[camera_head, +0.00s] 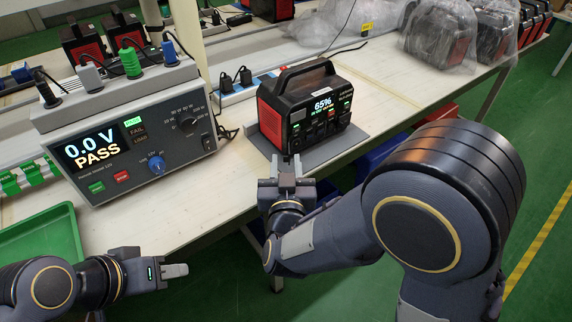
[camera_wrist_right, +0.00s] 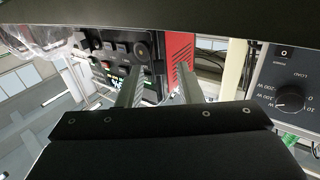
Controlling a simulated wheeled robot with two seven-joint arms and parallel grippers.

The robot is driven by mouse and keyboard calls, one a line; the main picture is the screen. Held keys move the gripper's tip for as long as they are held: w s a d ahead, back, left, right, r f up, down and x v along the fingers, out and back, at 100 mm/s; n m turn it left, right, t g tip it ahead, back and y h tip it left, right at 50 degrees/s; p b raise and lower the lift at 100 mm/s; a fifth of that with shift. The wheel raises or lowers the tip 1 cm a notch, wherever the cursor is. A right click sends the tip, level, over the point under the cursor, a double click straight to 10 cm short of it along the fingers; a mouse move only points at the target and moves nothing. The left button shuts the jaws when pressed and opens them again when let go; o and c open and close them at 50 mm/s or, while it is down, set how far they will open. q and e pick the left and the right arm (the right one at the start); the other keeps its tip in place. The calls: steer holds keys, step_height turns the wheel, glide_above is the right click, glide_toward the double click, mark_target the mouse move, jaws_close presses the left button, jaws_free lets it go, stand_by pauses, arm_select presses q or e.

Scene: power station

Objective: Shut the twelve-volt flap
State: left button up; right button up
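The power station (camera_head: 304,108) is a black box with red sides and a top handle. A round dark socket or cover (camera_wrist_right: 143,49) shows on the panel near the red side. I cannot tell for sure which part is the twelve-volt flap or how it stands. My left gripper (camera_head: 176,270) is away at the lower left, seen side-on.
A grey tester (camera_head: 130,140) reading 0.0 V PASS stands left of the power station. A green tray (camera_head: 45,240) lies at the front left. A power strip (camera_head: 242,88) is behind. Bagged power stations (camera_head: 440,38) stand at the back right.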

steer(key=shift+c, duration=0.4)
jaws_close()
steer(key=shift+d+f+y, duration=0.1)
steer(key=shift+d+y, duration=0.05)
steer(key=shift+y, duration=0.15)
